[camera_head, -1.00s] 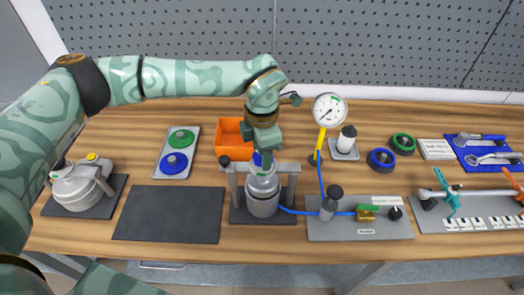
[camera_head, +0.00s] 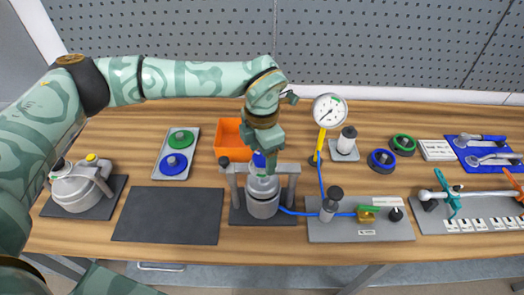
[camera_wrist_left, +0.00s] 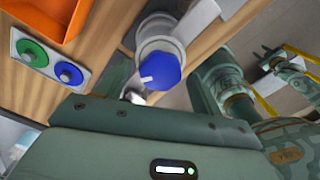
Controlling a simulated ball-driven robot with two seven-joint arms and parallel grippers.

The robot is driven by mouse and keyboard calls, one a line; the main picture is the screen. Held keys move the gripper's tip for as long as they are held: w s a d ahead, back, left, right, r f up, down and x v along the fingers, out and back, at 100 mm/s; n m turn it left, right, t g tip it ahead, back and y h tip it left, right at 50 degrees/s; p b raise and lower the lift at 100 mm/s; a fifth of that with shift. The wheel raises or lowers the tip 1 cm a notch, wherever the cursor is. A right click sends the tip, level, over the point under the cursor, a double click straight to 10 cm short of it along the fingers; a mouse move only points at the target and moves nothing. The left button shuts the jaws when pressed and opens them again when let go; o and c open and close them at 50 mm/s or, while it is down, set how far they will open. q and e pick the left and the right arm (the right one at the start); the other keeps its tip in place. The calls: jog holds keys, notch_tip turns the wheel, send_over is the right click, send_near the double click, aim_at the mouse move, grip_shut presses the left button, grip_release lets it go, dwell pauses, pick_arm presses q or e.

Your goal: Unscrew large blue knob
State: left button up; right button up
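A blue knob (camera_head: 259,160) with a white mark sits on top of the grey-white drum (camera_head: 263,207) in the middle of the table. In the left wrist view the knob (camera_wrist_left: 162,68) shows nearly whole. My left gripper (camera_head: 264,168) points down at it from above and partly hides it in the head view. In the left wrist view a dark green finger stands left of the knob with a gap between them. The gripper looks open. I cannot tell whether the other finger touches the knob.
A grey bracket (camera_head: 290,185) surrounds the drum. An orange bin (camera_head: 228,137) stands behind it. A tray (camera_head: 164,150) holds a green and a blue knob. A gauge (camera_head: 329,111) and blue hose stand right. The dark mat (camera_head: 168,215) is clear.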

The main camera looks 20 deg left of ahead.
pick_arm(q)
notch_tip(320, 180, up, 16)
jog(key=shift+r+b, duration=0.2)
jog(key=shift+b, duration=0.2)
dwell(0.4)
